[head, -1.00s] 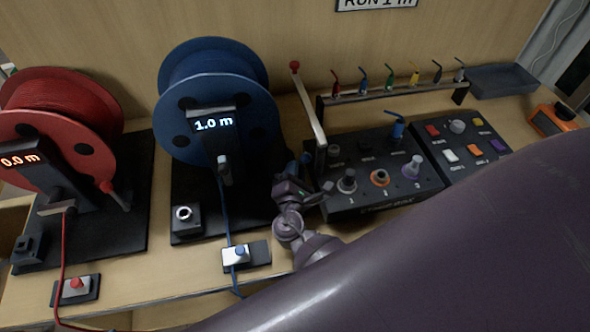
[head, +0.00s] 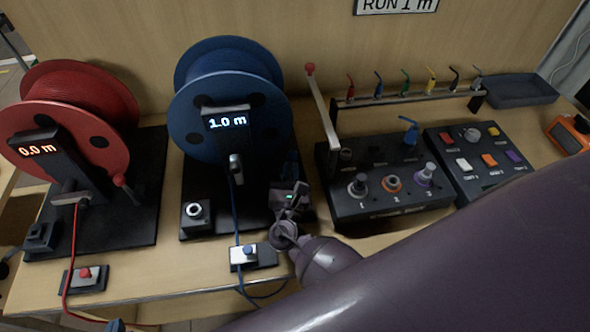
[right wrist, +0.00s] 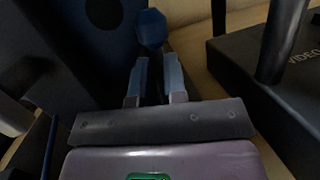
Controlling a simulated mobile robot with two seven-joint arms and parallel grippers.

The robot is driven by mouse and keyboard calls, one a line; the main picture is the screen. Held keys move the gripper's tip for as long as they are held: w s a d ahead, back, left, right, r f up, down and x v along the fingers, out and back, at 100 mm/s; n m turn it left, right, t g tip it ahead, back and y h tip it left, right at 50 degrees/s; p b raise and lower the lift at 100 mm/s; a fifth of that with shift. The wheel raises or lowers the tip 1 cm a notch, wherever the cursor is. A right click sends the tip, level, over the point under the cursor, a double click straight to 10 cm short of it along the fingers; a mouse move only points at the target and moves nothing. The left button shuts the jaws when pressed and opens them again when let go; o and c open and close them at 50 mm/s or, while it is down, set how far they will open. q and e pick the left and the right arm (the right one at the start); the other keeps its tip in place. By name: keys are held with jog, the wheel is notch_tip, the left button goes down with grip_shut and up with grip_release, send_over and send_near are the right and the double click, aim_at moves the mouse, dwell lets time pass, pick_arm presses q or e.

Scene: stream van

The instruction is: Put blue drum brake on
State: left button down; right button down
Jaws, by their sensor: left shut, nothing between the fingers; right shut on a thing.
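The blue drum (head: 228,95) stands upright on a black base (head: 215,225), with a display reading 1.0 m. My right gripper (head: 298,188) is at the right front of this base. In the right wrist view its blue-grey fingers (right wrist: 153,78) are shut on the dark stem of the brake lever, below its blue knob (right wrist: 151,27). The lever is mostly hidden by my gripper in the head view, so its angle is unclear. A bluish tip of my left gripper (head: 115,325) shows at the bottom edge, away from the drum.
The red drum (head: 82,110) stands at left, reading 0.0 m. A blue cable runs down to a clamp with a blue button (head: 248,250). A control box (head: 385,200) stands close right of my right gripper, with an upright red-tipped lever (head: 322,110). My right arm covers the lower right.

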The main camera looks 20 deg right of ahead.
jog(key=shift+w+a+r+n, duration=0.15)
jog(key=shift+w+r+n, duration=0.1)
jog(key=shift+r+n, duration=0.4)
jog(key=shift+f, duration=0.1)
jog(key=c, duration=1.1)
grip_release()
jog(key=shift+a, duration=0.1)
jog(key=shift+s+f, duration=0.1)
jog(key=shift+f, duration=0.1)
